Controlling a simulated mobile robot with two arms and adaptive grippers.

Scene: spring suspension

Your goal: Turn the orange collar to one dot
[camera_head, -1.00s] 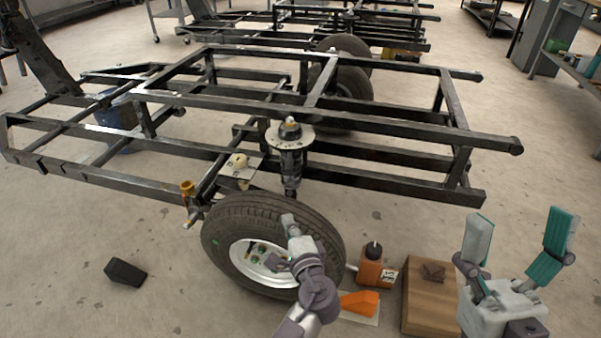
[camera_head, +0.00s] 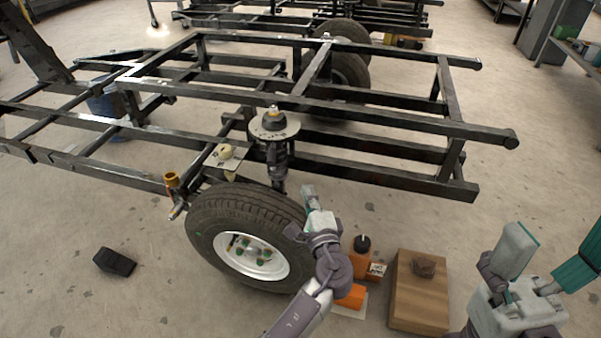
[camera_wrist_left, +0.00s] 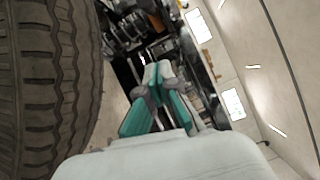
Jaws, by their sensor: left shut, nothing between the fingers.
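The spring suspension strut (camera_head: 278,158) stands upright on the frame behind the wheel, under a pale round plate (camera_head: 274,126). I cannot clearly make out an orange collar or its dots on it. A brass-orange cylinder (camera_head: 172,180) stands on a part left of the wheel; I cannot tell whether it is the collar. My left gripper (camera_head: 308,191) is shut and empty, beside the tyre's upper right edge, below and right of the strut. In the left wrist view its fingertips (camera_wrist_left: 158,72) meet, pointing toward dark suspension parts. My right gripper (camera_head: 556,250) is open and empty at the right.
The wheel's tyre (camera_head: 230,208) stands close left of my left gripper. The black trailer frame (camera_head: 400,122) spans the middle. An orange jack (camera_head: 369,266), an orange wedge (camera_head: 352,296), a wooden block (camera_head: 420,305) and a black wedge (camera_head: 115,262) sit on the floor.

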